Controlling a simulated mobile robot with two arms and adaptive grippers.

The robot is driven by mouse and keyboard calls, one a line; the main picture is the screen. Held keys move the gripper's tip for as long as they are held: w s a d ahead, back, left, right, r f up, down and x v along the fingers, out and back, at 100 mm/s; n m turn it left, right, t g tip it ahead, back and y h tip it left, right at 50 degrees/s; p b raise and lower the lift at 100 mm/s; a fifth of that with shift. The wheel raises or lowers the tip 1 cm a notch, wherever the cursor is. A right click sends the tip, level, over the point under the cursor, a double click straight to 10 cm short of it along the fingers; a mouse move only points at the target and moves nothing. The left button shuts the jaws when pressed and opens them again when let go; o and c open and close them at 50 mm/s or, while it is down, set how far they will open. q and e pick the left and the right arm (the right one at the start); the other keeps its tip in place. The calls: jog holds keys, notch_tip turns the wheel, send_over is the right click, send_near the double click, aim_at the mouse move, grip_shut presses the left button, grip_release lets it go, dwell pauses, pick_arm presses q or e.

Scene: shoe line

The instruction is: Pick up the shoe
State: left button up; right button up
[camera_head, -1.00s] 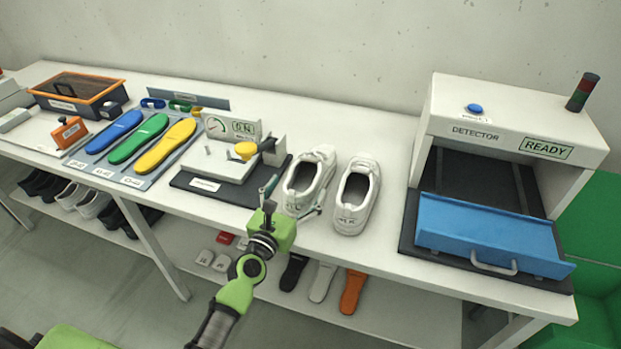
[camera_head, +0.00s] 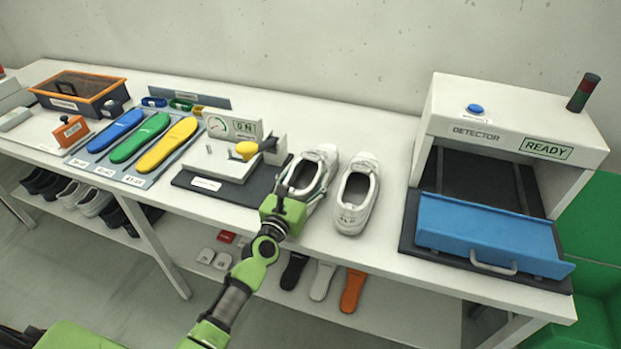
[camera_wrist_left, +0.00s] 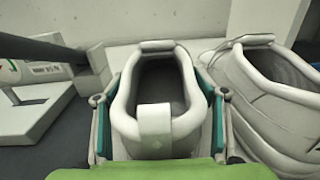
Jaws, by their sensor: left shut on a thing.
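Two white shoes stand side by side on the white table, heels toward me. My left gripper (camera_head: 291,196) is at the heel of the left shoe (camera_head: 322,160) and is shut on it. In the left wrist view the fingers of the left gripper (camera_wrist_left: 158,125) lie along both sides of the heel of the left shoe (camera_wrist_left: 155,118). The shoe appears to rest on the table; the gripper body hides its lower heel. The right shoe (camera_head: 354,212) stands close by on the right, apart from the gripper, and also shows in the wrist view (camera_wrist_left: 265,110). My right gripper is not in view.
A press with a yellow knob (camera_head: 246,150) stands just left of the shoes. The detector (camera_head: 480,133) with its blue flap (camera_head: 490,230) stands at the right. Blue, green and yellow insoles (camera_head: 141,138) lie at the left. The table between shoes and detector is clear.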

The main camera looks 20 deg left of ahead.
aim_at(312, 158)
pick_arm(q)
jog(key=shift+r, duration=0.15)
jog(key=shift+r+p, duration=0.5)
jog(key=shift+p, duration=0.1)
jog(key=r+p, duration=0.3)
jog(key=shift+s+d+r, duration=0.15)
jog(key=shift+s+d, duration=0.05)
jog(key=shift+s, duration=0.05)
jog(key=s+d+r+p, duration=0.5)
jog(key=s+r+p, duration=0.4)
jog(key=s, duration=0.3)
jog(key=s+a+b, duration=0.2)
jog(key=s+b, duration=0.3)
jog(key=s, duration=0.4)
jog(key=s+a+f+n+y+b, duration=0.1)
jog(key=s+b, duration=0.5)
jog(key=s, duration=0.2)
jog(key=shift+s+a+f+y, duration=0.3)
jog(key=shift+s+a, duration=0.05)
jog(key=shift+s, duration=0.05)
